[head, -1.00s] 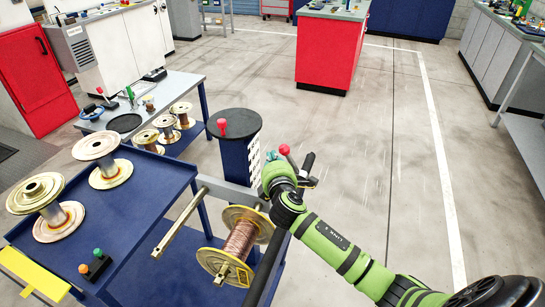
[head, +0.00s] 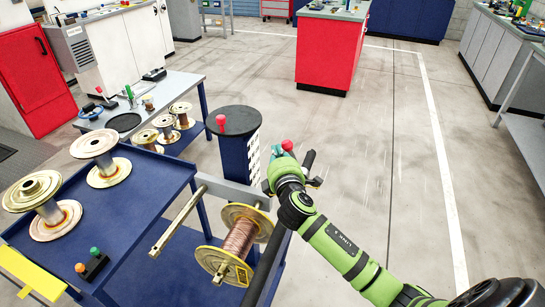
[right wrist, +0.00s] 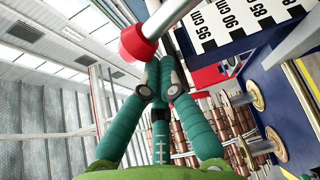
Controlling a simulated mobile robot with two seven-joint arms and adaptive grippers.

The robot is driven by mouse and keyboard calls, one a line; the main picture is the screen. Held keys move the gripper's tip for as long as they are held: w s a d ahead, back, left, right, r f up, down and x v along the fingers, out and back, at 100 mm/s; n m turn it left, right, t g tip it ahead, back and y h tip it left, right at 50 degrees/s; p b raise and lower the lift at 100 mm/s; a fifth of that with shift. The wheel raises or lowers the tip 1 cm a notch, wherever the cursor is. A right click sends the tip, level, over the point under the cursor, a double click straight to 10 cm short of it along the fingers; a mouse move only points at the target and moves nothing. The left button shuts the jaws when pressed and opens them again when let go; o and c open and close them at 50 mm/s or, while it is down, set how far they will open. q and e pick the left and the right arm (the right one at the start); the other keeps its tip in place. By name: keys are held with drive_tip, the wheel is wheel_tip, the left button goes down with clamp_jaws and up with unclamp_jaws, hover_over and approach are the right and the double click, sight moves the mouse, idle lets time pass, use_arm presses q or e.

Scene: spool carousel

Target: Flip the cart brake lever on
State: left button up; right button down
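A lever with a red knob (head: 287,146) is at the right end of the blue cart (head: 150,230), close to my right gripper (head: 279,156). In the right wrist view the red knob (right wrist: 136,46) sits on a pale rod that runs up and right. The teal fingers of my right gripper (right wrist: 161,66) are brought together, with their tips just below the knob, close to it or touching; I cannot tell which. Nothing shows held between them. The lever's lower part is hidden behind the gripper in the head view. My left gripper is not in view.
A copper spool (head: 240,240) hangs on a bar at the cart's side, near my forearm. Empty spools (head: 108,172) stand on the cart. A round-topped post (head: 235,121) with another red knob (head: 221,120) stands behind. The floor to the right is clear.

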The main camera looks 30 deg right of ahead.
use_arm(q)
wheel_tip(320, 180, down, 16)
drive_tip(key=b, duration=1.5)
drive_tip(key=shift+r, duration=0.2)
use_arm(e)
drive_tip(key=s+d+r+m+t+h, duration=0.1)
drive_tip(key=s+d+m+t+h, duration=0.3)
drive_tip(key=m, duration=0.7)
drive_tip(key=shift+s+d, duration=1.4)
drive_tip(key=shift+s, duration=0.35)
drive_tip(key=shift+r+h, duration=0.1)
drive_tip(key=shift+h, duration=0.2)
